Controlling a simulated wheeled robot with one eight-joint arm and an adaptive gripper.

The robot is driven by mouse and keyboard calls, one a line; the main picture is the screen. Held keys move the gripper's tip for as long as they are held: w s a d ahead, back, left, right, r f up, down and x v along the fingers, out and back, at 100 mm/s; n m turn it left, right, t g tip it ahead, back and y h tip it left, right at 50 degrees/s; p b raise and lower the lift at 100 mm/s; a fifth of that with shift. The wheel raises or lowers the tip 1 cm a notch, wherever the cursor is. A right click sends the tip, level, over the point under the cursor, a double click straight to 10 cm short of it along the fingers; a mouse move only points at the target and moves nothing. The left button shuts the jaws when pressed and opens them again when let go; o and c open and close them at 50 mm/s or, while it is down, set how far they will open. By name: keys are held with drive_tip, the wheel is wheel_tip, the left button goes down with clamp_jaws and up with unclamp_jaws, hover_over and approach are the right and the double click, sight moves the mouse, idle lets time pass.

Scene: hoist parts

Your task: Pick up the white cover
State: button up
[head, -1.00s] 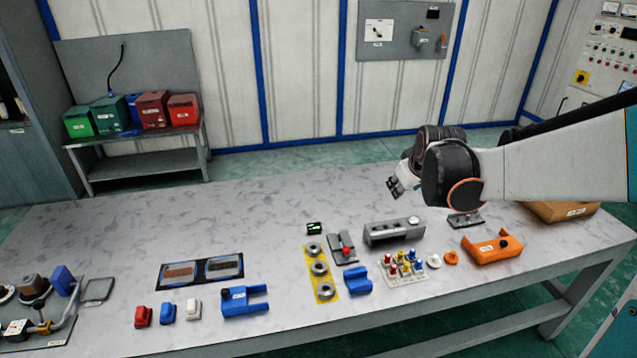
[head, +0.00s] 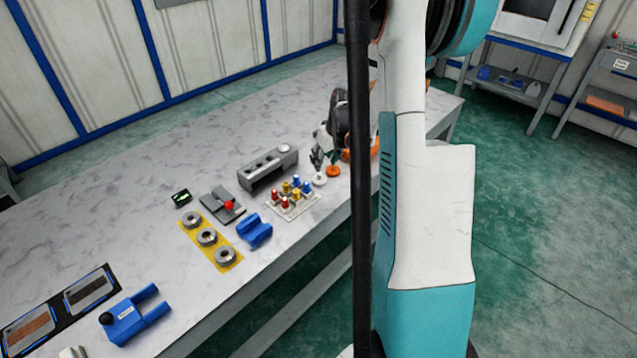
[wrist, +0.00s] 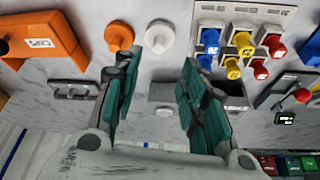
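The white cover (head: 319,179) is a small round knobbed piece lying on the table in the head view, beside a similar orange cover (head: 333,171). My gripper (head: 321,160) is just above and behind it, pointing down. In the wrist view the white cover (wrist: 159,37) shows whole, just beyond and between the fingertips of my gripper (wrist: 158,63). The two fingers with green pads are spread apart with nothing between them. The orange cover (wrist: 119,36) lies close to the left fingertip there.
A tray of red, yellow and blue pieces (head: 293,206) stands close to the white cover. A grey block with a white button (head: 268,168) is behind it. An orange bracket (wrist: 43,40) is on the other side. My arm hides the table's right part in the head view.

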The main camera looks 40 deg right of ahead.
sight(320, 174)
drive_tip(key=x, duration=0.3)
drive_tip(key=shift+w+f+b, duration=0.1)
drive_tip(key=shift+f+b, duration=0.2)
drive_tip(key=shift+b, duration=0.1)
drive_tip(key=b+x, duration=0.2)
drive_tip(key=x, duration=0.3)
drive_tip(key=shift+d+f+b, duration=0.15)
drive_tip(key=shift+b, duration=0.15)
clamp_jaws()
